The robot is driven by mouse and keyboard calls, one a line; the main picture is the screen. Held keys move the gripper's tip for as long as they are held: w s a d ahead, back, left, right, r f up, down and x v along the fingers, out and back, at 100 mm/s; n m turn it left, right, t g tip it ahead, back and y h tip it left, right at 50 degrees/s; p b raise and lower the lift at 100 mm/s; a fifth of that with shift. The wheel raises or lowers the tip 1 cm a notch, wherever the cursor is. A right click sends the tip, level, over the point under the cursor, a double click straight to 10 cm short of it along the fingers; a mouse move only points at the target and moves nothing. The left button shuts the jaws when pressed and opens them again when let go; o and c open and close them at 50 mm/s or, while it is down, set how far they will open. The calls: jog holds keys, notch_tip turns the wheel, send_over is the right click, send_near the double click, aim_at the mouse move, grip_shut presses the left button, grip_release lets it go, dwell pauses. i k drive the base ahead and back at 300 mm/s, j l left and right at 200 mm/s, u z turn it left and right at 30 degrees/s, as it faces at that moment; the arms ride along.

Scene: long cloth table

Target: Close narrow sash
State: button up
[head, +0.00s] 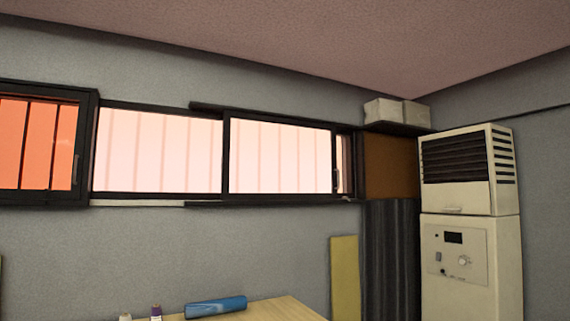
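A long dark-framed sliding window runs along the far wall in the head view. The left sash (88,150) has a thick dark frame, with reddish-orange panes behind it and a small handle on its right stile. A pale middle pane (158,150) lies to its right. The right sash (280,116) has a dark frame and pale glass. A narrow strip of opening (344,165) shows between its right stile and the window's right jamb. I cannot tell for certain which of these is the narrow sash. My gripper is not in view.
A wooden table (275,309) with a blue roll (215,307) and small bottles (155,312) stands below the window. A yellow board (344,275), a dark striped panel (390,260) and a tall cream air-conditioning unit (470,228) stand at right. White boxes (397,112) sit on a shelf.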

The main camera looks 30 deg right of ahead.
aim_at(264, 157)
jog(key=i+l+z, duration=1.1)
jog(key=i+z, duration=0.15)
jog(key=i+l+z, duration=0.1)
jog(key=i+z, duration=0.7)
jog(key=i+l+u, duration=0.1)
jog(key=i+u, duration=0.15)
jog(key=i, duration=0.3)
jog(key=i+l+u, duration=0.25)
jog(key=i, duration=0.3)
jog(key=i+u, duration=0.15)
jog(key=u, duration=0.3)
jog(key=i+u, duration=0.2)
jog(key=u, duration=0.25)
jog(key=i+l+u, duration=0.15)
jog(key=u, duration=0.3)
jog(key=i+l+u, duration=0.1)
jog(key=u, duration=0.4)
